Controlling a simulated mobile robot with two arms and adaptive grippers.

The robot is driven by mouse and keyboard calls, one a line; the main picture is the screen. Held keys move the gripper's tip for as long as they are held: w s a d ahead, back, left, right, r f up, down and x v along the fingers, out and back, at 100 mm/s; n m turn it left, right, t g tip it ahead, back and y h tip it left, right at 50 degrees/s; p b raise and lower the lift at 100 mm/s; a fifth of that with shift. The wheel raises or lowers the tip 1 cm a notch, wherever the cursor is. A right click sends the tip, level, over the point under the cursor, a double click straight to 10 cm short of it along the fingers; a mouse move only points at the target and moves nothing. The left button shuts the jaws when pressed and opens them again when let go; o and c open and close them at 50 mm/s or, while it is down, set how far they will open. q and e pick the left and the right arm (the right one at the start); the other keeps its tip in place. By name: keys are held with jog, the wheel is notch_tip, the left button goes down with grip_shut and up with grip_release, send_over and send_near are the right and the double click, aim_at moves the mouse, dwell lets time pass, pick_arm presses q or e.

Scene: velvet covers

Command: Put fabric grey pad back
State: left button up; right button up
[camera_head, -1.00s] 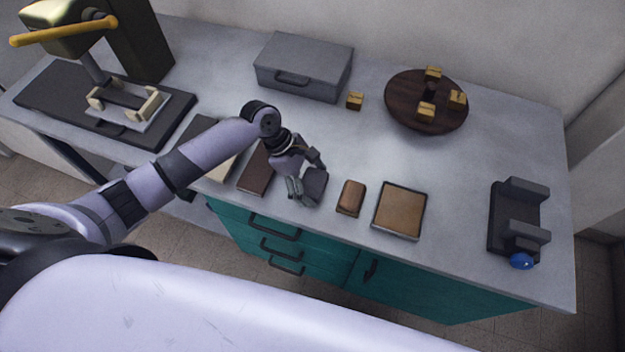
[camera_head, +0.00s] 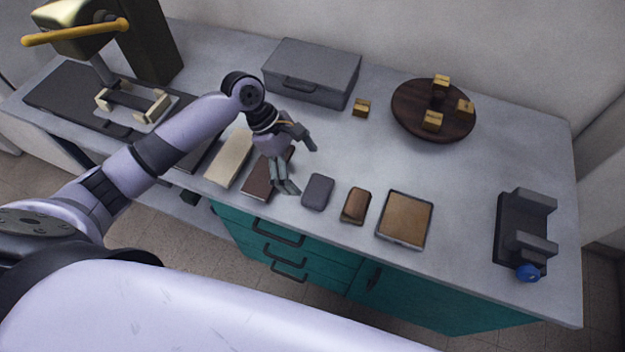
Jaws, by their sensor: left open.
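The grey pad (camera_head: 318,192) lies flat on the grey worktop, between a dark brown slab and a small brown block. My left gripper (camera_head: 297,166) is open and empty, just left of and above the pad, over the dark brown slab (camera_head: 257,186). The gripper and the pad look apart. The gripper hides part of the brown slab. My right gripper is not in view.
A brown block (camera_head: 356,206) and a framed tan panel (camera_head: 404,219) lie right of the pad. A cream slab (camera_head: 231,157) lies left. A grey case (camera_head: 311,73), round wooden tray (camera_head: 408,118), press (camera_head: 88,25) and black fixture (camera_head: 521,232) stand around. Mid-worktop is clear.

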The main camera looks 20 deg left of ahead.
pick_arm(q)
jog(key=shift+v, duration=2)
jog(key=m, duration=0.5)
send_over(304, 201)
jog(key=shift+y, duration=0.3)
notch_tip(304, 201, down, 5)
jog(key=shift+r, duration=0.15)
jog(key=s+d+f+m+t+y, duration=0.1)
jog(key=s+d+f+m+t, duration=0.15)
jog(key=s+m, duration=0.4)
jog(key=s+a+m+t+y, duration=0.1)
jog(key=s+a+m+y, duration=0.3)
jog(key=s+a+m, duration=0.45)
notch_tip(304, 201, down, 27)
jog(key=s+g, duration=0.1)
jog(key=s, duration=0.1)
jog(key=s+a+f+g, duration=0.1)
jog(key=s+a+f, duration=0.1)
jog(key=s+f, duration=1.3)
jog(key=shift+s+a, duration=0.15)
jog(key=shift+s, duration=0.4)
